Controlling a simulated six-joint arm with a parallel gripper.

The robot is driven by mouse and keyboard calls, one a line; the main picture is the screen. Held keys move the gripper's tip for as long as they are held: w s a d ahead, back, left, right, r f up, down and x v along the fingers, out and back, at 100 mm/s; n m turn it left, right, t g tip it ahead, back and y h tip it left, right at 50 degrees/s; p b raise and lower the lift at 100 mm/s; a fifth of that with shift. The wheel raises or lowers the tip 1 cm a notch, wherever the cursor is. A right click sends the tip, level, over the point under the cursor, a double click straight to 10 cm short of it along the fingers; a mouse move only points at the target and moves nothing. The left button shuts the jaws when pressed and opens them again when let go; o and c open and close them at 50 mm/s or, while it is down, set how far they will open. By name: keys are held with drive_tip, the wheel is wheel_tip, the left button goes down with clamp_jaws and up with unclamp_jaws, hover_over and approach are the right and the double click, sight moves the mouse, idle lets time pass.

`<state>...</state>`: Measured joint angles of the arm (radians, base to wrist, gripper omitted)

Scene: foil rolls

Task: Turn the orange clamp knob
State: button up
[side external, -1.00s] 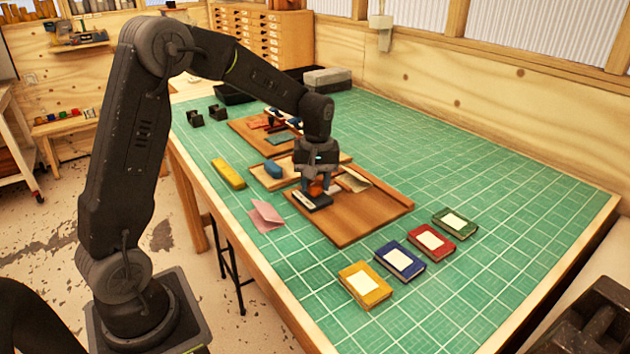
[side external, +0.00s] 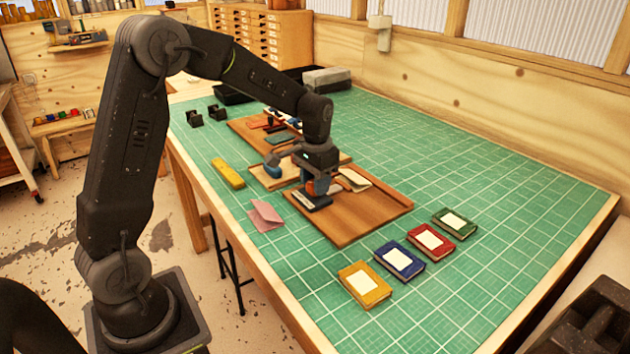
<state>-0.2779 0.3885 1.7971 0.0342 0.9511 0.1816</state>
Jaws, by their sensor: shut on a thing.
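The orange clamp knob (side external: 309,187) is mostly hidden by my gripper; only a small patch of orange shows. It sits over a dark clamp base (side external: 314,203) at the left part of a brown wooden board (side external: 362,217). My gripper (side external: 317,188) points down over the board and is shut on the knob. A blue part shows beside the fingers, and I cannot tell what it belongs to.
A folded pink card (side external: 265,216) and a yellow block (side external: 228,173) lie left. Another board (side external: 243,127) with tools is behind. The mat's right side is clear.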

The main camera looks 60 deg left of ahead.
drive_tip(key=shift+m, duration=1.9)
drive_tip(key=o, duration=0.9)
drive_tip(key=r, duration=1.4)
drive_tip(key=shift+s+d, duration=0.1)
drive_tip(key=shift+d, duration=0.1)
drive_tip(key=shift+f, duration=0.1)
